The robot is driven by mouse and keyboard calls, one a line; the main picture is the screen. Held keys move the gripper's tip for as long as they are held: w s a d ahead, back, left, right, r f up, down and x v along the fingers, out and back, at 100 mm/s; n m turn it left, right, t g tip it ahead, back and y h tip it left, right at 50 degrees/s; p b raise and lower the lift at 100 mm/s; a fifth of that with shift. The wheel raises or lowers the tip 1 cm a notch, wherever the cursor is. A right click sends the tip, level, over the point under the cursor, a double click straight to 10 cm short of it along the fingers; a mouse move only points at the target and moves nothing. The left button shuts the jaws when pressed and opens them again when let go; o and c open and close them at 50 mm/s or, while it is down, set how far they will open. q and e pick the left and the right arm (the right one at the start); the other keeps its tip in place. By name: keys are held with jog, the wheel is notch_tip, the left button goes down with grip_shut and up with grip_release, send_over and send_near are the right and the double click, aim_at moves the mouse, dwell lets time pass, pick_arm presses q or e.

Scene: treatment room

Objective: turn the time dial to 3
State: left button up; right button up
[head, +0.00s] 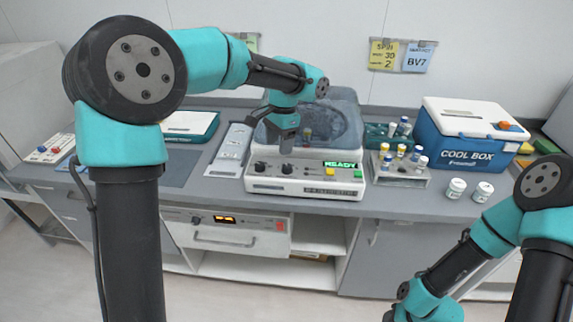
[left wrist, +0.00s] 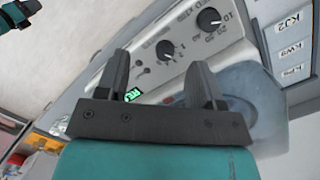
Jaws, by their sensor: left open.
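The white centrifuge (head: 305,181) stands on the bench, with two black dials on its front panel: a left dial (head: 260,166) and a right dial (head: 287,169). In the left wrist view, one dial (left wrist: 209,21) has a scale with a readable 10, and the other dial (left wrist: 166,48) has small marks around it. I cannot read which is the time dial or its exact setting. My left gripper (head: 287,148) is open and empty, above the right dial; its two fingers (left wrist: 158,72) show apart. My right gripper is below the head view's lower edge.
A green READY display (head: 341,164) and a yellow button (head: 330,172) sit right of the dials. The clear bowl lid (head: 340,115) is behind. A vial rack (head: 400,172), white jars (head: 457,188) and a blue cool box (head: 468,140) stand to the right.

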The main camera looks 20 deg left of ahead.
pick_arm(q)
notch_tip(320, 180, up, 6)
jog(key=r+t, duration=0.1)
jog(key=t, duration=0.1)
send_over(287, 166)
jog(key=shift+f+m+h, duration=0.25)
jog(key=shift+m+h, duration=0.05)
jog(key=shift+h, duration=0.1)
jog(key=shift+f, duration=0.15)
notch_tip(287, 166, down, 17)
jog(key=shift+f, duration=0.15)
jog(key=shift+c, duration=0.2)
jog(key=c, duration=0.9)
jog(key=shift+o, duration=0.2)
